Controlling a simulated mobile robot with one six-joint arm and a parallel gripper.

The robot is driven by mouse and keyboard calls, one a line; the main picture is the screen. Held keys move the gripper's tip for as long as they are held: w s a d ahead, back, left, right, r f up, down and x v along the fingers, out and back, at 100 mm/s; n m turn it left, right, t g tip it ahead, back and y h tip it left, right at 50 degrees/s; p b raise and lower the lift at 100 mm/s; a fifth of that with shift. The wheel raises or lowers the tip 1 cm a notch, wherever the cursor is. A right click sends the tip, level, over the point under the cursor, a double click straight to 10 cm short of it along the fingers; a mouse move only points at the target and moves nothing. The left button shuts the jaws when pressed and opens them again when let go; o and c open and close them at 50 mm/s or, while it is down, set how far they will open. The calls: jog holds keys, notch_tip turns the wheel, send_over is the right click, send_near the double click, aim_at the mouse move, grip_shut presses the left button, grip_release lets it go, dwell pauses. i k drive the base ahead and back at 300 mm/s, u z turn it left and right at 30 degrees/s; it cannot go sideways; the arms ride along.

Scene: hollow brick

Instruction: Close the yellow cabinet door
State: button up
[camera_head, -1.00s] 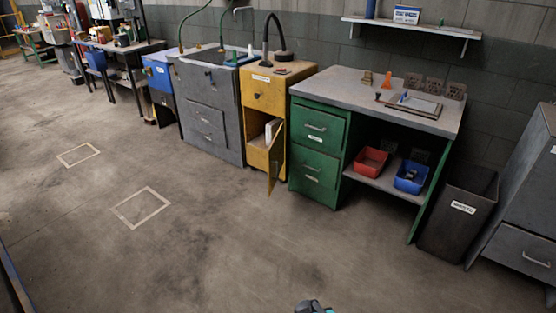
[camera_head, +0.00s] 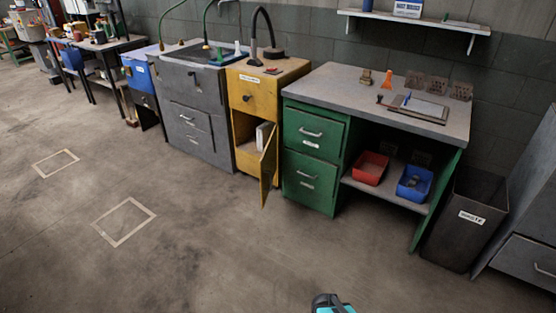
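The yellow cabinet (camera_head: 246,98) stands against the wall between a grey cabinet and a green desk. Its lower door (camera_head: 268,166) is open and swung out toward me, hinged on the right side beside the green desk. A pale object (camera_head: 263,135) shows inside the open compartment. The drawer above the door is closed. A small black and cyan part of my arm (camera_head: 331,304) shows at the bottom edge, far from the cabinet. The fingers of my gripper cannot be made out.
The green desk (camera_head: 372,97) stands right of the cabinet, with a red bin (camera_head: 369,169) and a blue bin (camera_head: 413,183) on its lower shelf. A dark waste bin (camera_head: 466,222) stands farther right. The grey cabinet (camera_head: 195,107) is on the left. The floor in front is clear.

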aim_at(268, 162)
jog(key=z, duration=0.1)
jog(key=i, duration=1.2)
jog(key=u, duration=0.05)
jog(key=k, duration=0.2)
jog(key=u, duration=2.75)
